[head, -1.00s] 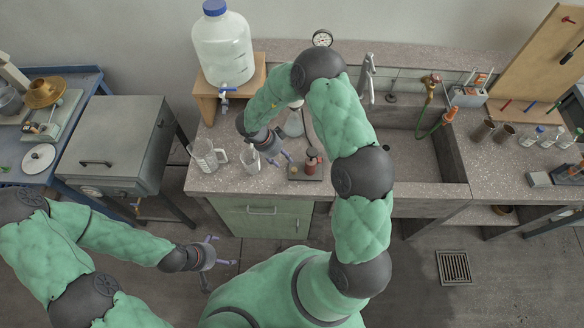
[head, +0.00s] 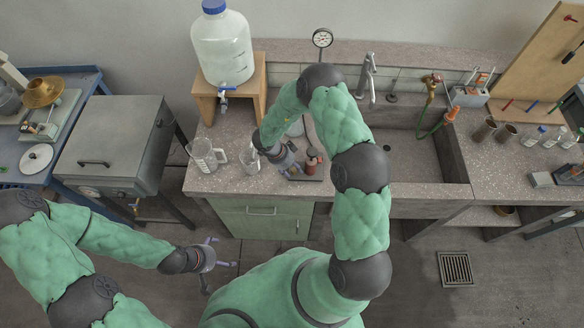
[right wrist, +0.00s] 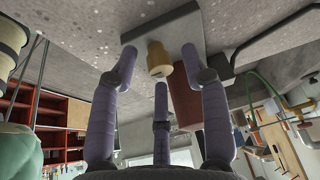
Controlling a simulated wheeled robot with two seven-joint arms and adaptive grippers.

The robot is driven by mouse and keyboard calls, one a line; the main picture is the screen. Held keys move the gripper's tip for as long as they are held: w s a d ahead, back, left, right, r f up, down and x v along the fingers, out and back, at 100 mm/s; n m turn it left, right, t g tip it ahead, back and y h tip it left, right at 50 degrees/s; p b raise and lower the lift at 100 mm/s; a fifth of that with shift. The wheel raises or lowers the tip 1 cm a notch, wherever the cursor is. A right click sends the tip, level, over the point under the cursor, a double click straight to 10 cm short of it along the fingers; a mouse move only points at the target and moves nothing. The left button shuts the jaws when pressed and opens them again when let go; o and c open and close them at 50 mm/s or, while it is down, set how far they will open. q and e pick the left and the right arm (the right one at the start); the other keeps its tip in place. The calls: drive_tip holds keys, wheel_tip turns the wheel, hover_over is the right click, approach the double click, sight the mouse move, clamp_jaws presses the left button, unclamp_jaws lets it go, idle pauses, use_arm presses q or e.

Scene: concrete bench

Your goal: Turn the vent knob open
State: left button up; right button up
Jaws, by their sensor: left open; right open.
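A small device on a grey plate (right wrist: 205,28) has a brass-coloured knob (right wrist: 158,60) and a red-brown cylinder (right wrist: 186,102) beside it. In the head view the cylinder (head: 313,161) stands near the front edge of the bench, and my right gripper hides the knob. My right gripper (head: 292,168) is open at the device. In the right wrist view its fingers (right wrist: 158,72) are spread around the knob's end; I cannot tell whether they touch it. My left gripper (head: 226,252) is open and empty, low in front of the bench, away from the device.
A glass beaker (head: 250,163) and a larger jug (head: 203,158) stand left of my right gripper. A big bottle with a blue cap (head: 222,50) sits on a wooden stand (head: 258,84) behind. The sink (head: 420,160) lies to the right.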

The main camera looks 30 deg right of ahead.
clamp_jaws()
drive_tip(key=shift+r, duration=0.1)
